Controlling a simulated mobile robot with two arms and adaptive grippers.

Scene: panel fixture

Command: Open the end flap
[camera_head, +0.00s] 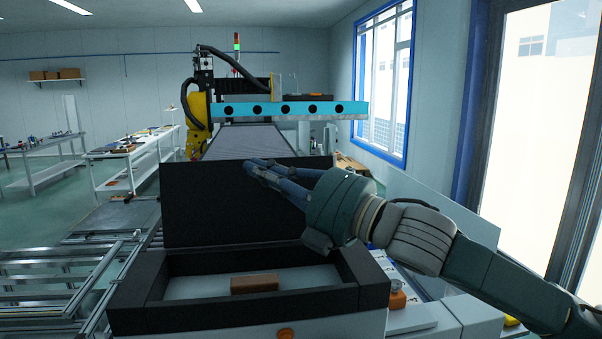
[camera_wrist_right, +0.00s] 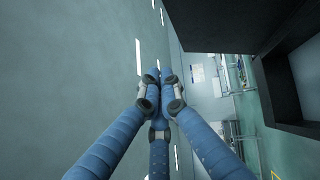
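A large dark panel (camera_head: 205,210), which looks like the end flap, stands upright behind a dark-rimmed tray in the head view. A dark panel edge also shows at the upper right of the right wrist view (camera_wrist_right: 215,25). My right gripper (camera_head: 252,168) reaches in from the right, its blue fingers in front of the panel's upper part. I cannot tell whether they touch it. In the right wrist view its fingertips (camera_wrist_right: 160,76) are close together with nothing seen between them. My left gripper is in neither view.
The dark-rimmed tray (camera_head: 135,296) in front holds a brown block (camera_head: 254,283). A teal beam (camera_head: 290,110) spans the machine behind the panel. Metal rails (camera_head: 60,285) lie at left. An orange-topped part (camera_head: 397,294) sits right of the tray, below my right arm.

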